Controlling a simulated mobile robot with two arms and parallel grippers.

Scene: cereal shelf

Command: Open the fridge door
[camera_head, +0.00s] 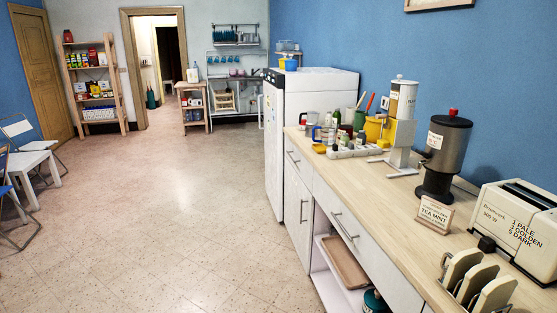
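The white fridge (318,88) stands against the blue wall, beyond the far end of the counter. Its side faces me and its front faces left, seen at a very steep angle. A thin handle (260,110) seems to show at its front left edge. The door looks closed, but the angle makes this hard to judge. The counter hides the fridge's lower right part. Neither of my grippers is in view.
The wooden-topped counter (345,187) runs along the right, with a toaster (515,228), dispensers and condiments on it. Open floor (165,200) lies left of the counter and fridge. White chairs and a table (30,160) stand far left. Shelves (95,85) and a doorway are at the back.

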